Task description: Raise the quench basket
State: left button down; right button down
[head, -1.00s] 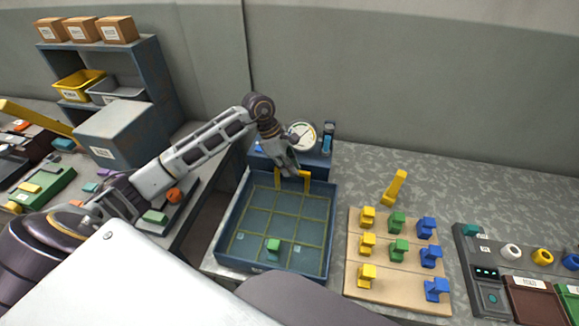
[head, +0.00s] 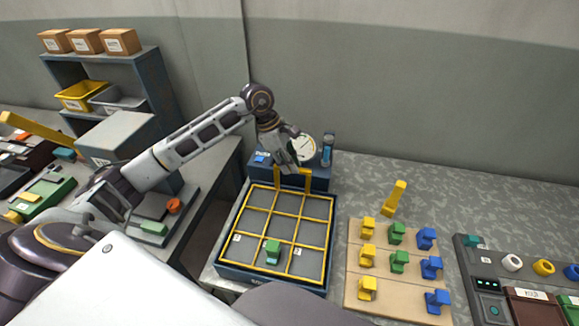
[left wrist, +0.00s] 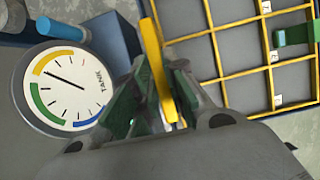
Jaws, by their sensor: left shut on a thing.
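The quench basket (head: 270,213) is a grid with yellow dividers, sitting level near the top of the blue tank (head: 262,274). Its yellow handle (head: 306,180) stands up at the back edge. My left gripper (head: 291,167) is shut on this handle, which also shows between the fingers in the left wrist view (left wrist: 157,70). One green block (head: 272,251) stands in a front cell of the basket; the other cells look empty. My right gripper is not in view.
A round gauge (head: 303,148) and a blue cylinder (head: 327,150) stand behind the tank. A wooden board (head: 380,278) with yellow, green and blue pieces lies to the right. A grey shelf (head: 150,85) stands back left.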

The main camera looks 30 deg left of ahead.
pick_arm(q)
jog(key=shift+w+r, duration=0.15)
jog(key=shift+r, duration=0.15)
jog(key=c, duration=1.6)
grip_release()
jog(key=shift+o, duration=0.8)
jog(key=shift+f, duration=0.1)
jog(key=shift+a, duration=0.1)
jog(key=v, duration=1.2)
jog(key=shift+s+f, duration=0.1)
jog(key=shift+s, duration=0.15)
